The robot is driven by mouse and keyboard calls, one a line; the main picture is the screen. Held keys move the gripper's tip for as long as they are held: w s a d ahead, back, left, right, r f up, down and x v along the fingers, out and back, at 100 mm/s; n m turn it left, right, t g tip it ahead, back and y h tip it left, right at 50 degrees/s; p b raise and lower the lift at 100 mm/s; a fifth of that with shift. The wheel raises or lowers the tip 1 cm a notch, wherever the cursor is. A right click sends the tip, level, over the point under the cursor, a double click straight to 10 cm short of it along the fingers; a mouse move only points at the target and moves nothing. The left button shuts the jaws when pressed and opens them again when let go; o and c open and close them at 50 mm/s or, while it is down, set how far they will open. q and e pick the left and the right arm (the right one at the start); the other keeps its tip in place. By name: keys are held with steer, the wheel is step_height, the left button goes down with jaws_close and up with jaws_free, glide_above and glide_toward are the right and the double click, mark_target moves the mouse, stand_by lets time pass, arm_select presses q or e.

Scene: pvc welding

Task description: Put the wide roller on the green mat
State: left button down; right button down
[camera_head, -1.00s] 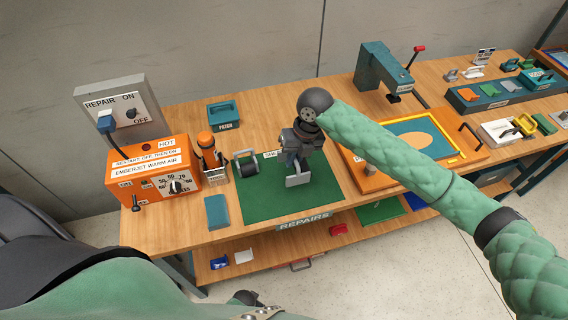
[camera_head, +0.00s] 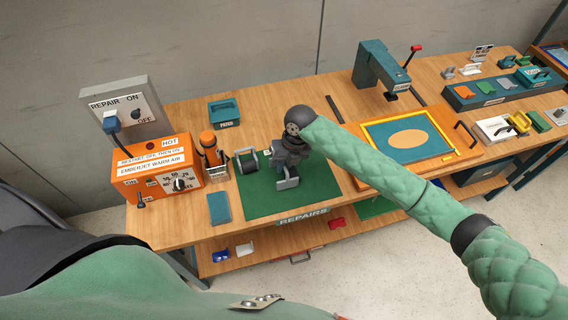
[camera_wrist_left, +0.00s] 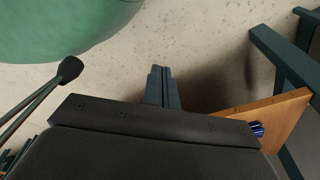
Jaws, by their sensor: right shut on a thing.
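My right gripper (camera_head: 287,168) is over the mat and shut on a grey piece (camera_head: 288,183). The gripper hides most of this piece, so I cannot tell its full shape or whether it touches the mat. A small black roller-like part with grey end plates (camera_head: 247,160) stands on the mat's left back area, left of the gripper. My left gripper (camera_wrist_left: 162,85) shows in the left wrist view above the floor, its fingers together and empty; it is out of the head view.
An orange warm-air unit (camera_head: 158,172) and a tool holder (camera_head: 212,158) stand left of the mat. A blue block (camera_head: 219,209) lies by its left edge. An orange-framed tray (camera_head: 452,158) and a teal press (camera_head: 374,66) are to the right. The mat's right side is clear.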

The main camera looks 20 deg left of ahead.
mark_target(292, 169)
steer(key=shift+f, duration=0.1)
steer(key=c, duration=1.9)
jaws_free()
steer(key=o, duration=0.4)
arm_select(q)
steer(key=shift+w, duration=0.2)
steer(key=shift+r, duration=0.1)
